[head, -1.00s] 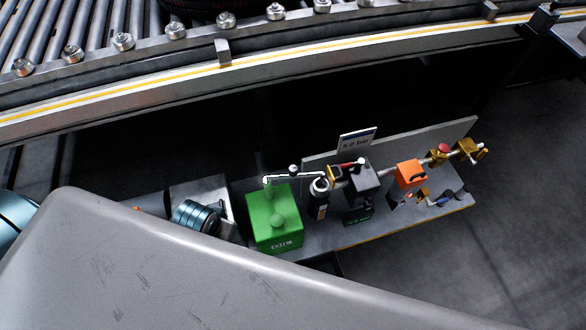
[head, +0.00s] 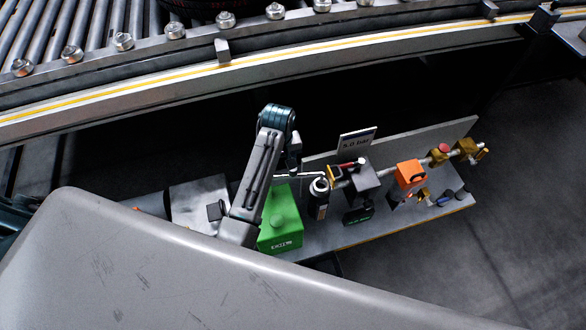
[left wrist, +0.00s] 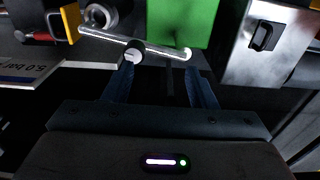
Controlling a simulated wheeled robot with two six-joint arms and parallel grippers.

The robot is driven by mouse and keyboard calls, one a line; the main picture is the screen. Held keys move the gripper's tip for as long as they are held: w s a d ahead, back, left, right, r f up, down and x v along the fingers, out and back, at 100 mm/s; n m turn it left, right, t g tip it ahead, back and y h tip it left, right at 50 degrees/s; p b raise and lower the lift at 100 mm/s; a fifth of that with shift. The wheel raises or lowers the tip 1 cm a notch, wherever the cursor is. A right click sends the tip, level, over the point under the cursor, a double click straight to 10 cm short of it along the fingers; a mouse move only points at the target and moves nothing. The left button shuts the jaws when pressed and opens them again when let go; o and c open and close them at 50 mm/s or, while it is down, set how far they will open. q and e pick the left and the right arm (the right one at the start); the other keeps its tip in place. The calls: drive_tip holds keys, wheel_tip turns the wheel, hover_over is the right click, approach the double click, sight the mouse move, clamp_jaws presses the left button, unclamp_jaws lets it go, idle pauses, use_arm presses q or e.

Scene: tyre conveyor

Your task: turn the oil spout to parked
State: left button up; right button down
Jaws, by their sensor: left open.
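The oil spout (head: 300,176) is a pale, thin bar reaching left from the dark post (head: 319,203). My left arm hides its left end in the head view. In the left wrist view the spout (left wrist: 160,48) slants across in front of the green box (left wrist: 181,20), with a small knob on it. My left gripper (left wrist: 160,68) is open; its two dark fingers point at the spout's end section. I cannot tell whether they touch it. The fingers are hidden in the head view. The green box (head: 279,222) stands below the spout. My right gripper is not in view.
A sign reading 5.0 bar (head: 357,141) stands behind the bench. A grey block (head: 363,178), an orange block (head: 410,177) and brass fittings (head: 467,150) line the pipe to the right. The roller conveyor (head: 200,85) runs along the back. Open floor lies at right.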

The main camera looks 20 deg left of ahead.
sight(294, 175)
use_arm(q)
drive_tip(key=w+d, duration=0.1)
drive_tip(key=w+d+r, duration=0.1)
drive_tip(key=w, duration=0.1)
drive_tip(key=shift+r+n, duration=0.1)
drive_tip(key=shift+n, duration=0.2)
drive_tip(key=shift+w+d, duration=0.2)
drive_tip(key=shift+w, duration=0.05)
drive_tip(key=shift+f, duration=0.35)
wheel_tip(294, 175, down, 9)
drive_tip(key=shift+r, duration=0.2)
drive_tip(key=shift+f+b, duration=0.3)
drive_tip(key=shift+f, duration=0.3)
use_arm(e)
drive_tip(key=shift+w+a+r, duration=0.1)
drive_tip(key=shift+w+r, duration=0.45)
